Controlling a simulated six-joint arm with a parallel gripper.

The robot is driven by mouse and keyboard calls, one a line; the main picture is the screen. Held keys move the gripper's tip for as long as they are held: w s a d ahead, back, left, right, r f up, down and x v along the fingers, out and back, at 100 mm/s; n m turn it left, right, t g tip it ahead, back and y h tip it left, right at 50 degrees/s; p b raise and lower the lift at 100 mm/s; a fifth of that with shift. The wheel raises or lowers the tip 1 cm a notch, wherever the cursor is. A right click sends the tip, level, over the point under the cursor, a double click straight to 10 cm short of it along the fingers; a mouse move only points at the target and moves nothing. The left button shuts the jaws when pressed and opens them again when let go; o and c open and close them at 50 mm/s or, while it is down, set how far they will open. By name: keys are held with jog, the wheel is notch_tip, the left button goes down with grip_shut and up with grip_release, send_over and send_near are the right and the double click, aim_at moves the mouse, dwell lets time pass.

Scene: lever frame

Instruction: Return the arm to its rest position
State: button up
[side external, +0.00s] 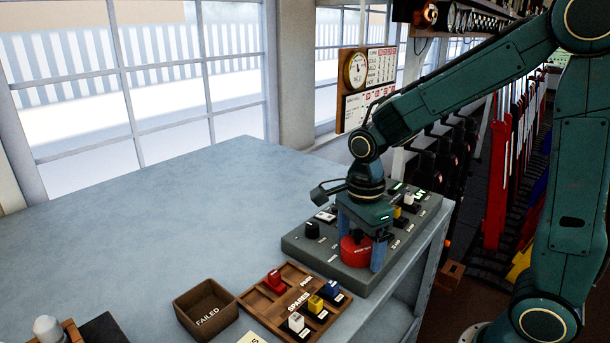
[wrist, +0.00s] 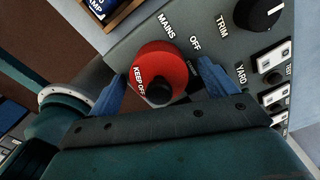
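My gripper (side external: 361,240) points down over the grey panel, its blue fingers on either side of a red round cap (side external: 355,254). In the wrist view the cap (wrist: 150,62) is marked KEEP OFF and sits by the MAINS and OFF labels. My gripper (wrist: 161,76) looks open there: the fingers stand wide, with a gap between the cap and the right finger. Contact on the left side is hard to tell. My arm reaches in from the right, bent over the panel.
The grey panel (side external: 296,245) also bears a black knob (side external: 312,230) and several small switches. In front lie a wooden spares tray (side external: 262,299) with coloured pieces and a FAILED box (side external: 206,310). A gauge board (side external: 368,72) hangs behind my arm. Red levers (side external: 497,185) stand at right.

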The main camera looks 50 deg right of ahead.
jog(key=o, duration=0.4)
jog(key=shift+c, duration=0.2)
jog(key=shift+r, duration=0.15)
jog(key=shift+r, duration=2.85)
jog(key=shift+s+r+n+t, duration=0.3)
jog(key=shift+s+r+n, duration=0.3)
jog(key=shift+n, duration=0.4)
jog(key=s+r+n+t, duration=0.2)
jog(key=s+n, duration=0.3)
jog(key=n, duration=0.5)
jog(key=s+r+n+t, duration=0.2)
jog(key=s+n, duration=0.4)
jog(key=n, duration=0.4)
jog(key=shift+s+r+t, duration=0.25)
jog(key=shift+r+t, duration=0.1)
jog(key=shift+t, duration=0.15)
